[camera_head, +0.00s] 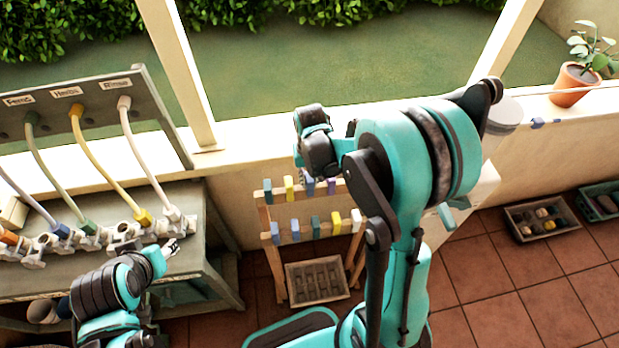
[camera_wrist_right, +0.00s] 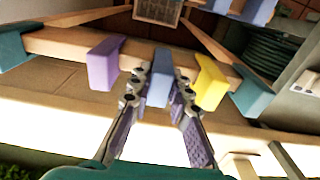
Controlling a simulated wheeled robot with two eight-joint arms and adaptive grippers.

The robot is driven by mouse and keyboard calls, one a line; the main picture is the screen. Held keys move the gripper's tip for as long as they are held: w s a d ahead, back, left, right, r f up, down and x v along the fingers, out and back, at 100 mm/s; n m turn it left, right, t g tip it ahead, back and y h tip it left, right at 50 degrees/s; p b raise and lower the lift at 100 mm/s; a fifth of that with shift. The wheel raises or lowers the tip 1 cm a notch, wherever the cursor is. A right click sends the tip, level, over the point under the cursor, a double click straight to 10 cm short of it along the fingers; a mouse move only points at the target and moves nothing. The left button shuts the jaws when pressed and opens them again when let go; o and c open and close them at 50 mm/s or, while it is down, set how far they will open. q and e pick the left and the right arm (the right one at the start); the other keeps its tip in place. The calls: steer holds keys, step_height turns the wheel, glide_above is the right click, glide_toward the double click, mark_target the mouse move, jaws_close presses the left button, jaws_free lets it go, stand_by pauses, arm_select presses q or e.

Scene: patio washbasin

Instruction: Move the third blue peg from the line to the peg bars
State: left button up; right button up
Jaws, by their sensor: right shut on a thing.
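My right gripper (camera_wrist_right: 160,88) is shut on a blue peg (camera_wrist_right: 160,90), with one finger on each side. The peg is at the upper bar (camera_wrist_right: 68,44) of a wooden rack, between a purple peg (camera_wrist_right: 104,64) and a yellow peg (camera_wrist_right: 210,84). It seems to sit over the bar. Teal pegs (camera_wrist_right: 12,50) are at both ends of this bar. In the head view, the held peg (camera_head: 308,186) shows just below my right wrist. The lower bar (camera_head: 325,232) carries blue, teal and yellow pegs. My left gripper (camera_head: 172,246) is by the basin taps, its jaws too small to judge.
A slatted tray (camera_head: 317,281) lies at the rack's foot. A bench with several taps and hoses (camera_head: 135,180) stands at the left. A potted plant (camera_head: 572,85) and a small blue item (camera_head: 538,123) are on the ledge. Crates (camera_head: 543,218) lie on the tiled floor at right.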

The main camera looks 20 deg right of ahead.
steer(key=shift+f, duration=0.3)
steer(key=o, duration=0.9)
steer(key=shift+o, duration=0.2)
steer(key=shift+r, duration=0.1)
step_height(320, 180, up, 8)
steer(key=p, duration=0.6)
steer(key=shift+s, duration=0.1)
